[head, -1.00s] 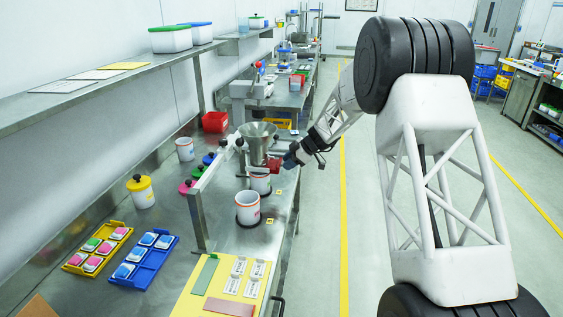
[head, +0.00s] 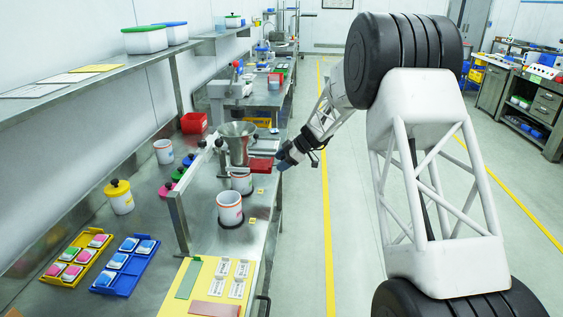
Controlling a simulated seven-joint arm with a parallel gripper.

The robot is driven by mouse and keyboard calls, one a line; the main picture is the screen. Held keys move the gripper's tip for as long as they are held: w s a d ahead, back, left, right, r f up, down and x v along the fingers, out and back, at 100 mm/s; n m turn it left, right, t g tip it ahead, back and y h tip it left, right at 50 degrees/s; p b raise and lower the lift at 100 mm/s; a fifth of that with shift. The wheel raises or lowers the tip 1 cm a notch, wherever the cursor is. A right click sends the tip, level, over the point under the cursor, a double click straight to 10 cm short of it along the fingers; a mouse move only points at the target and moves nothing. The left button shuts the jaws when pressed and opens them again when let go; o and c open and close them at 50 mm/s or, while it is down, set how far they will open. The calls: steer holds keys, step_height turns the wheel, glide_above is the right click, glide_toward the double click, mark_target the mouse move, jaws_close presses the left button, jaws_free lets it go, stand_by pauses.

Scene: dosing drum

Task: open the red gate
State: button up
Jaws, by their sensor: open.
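The red gate (head: 261,165) is a flat red plate sticking out to the right below the metal funnel hopper (head: 238,143). My gripper (head: 280,163) is at the outer right end of the gate, over the bench's right edge. It is open; the fingertips are small here, and I cannot tell whether they touch the gate. A white cup (head: 242,183) stands below the hopper, its top partly hidden by the gate and frame. A second white cup (head: 230,207) with an orange rim stands in front of it.
A yellow-lidded jar (head: 119,196), blue tray (head: 124,266) and yellow board (head: 192,309) lie nearer. The floor right of the bench is clear.

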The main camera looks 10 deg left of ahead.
steer(key=shift+r, duration=0.1)
steer(key=v, duration=0.7)
steer(key=shift+d+r, duration=0.15)
steer(key=shift+d, duration=0.15)
stand_by(0.3)
steer(key=s+d+r+m+h, duration=0.1)
steer(key=s+d+r+m, duration=0.3)
steer(key=s, duration=0.6)
steer(key=s+d+r+m+h, duration=0.2)
steer(key=s+d+r+m, duration=0.15)
steer(key=s+r, duration=0.45)
steer(key=s+d+r+m+h, duration=0.1)
steer(key=s+d+r+m, duration=0.3)
steer(key=s, duration=0.8)
steer(key=s+d+f+m+t+h, duration=0.1)
steer(key=s+d+m, duration=0.2)
steer(key=s, duration=0.8)
steer(key=s+d+f+m+h, duration=0.2)
steer(key=s+d+m, duration=0.1)
steer(key=s, duration=0.8)
steer(key=s+d+f+m+t+h, duration=0.1)
steer(key=s+d+m, duration=0.3)
steer(key=s, duration=0.7)
steer(key=shift+s+d+f+t+h, duration=0.25)
steer(key=shift+d+f+h, duration=0.25)
steer(key=shift+d+h, duration=0.3)
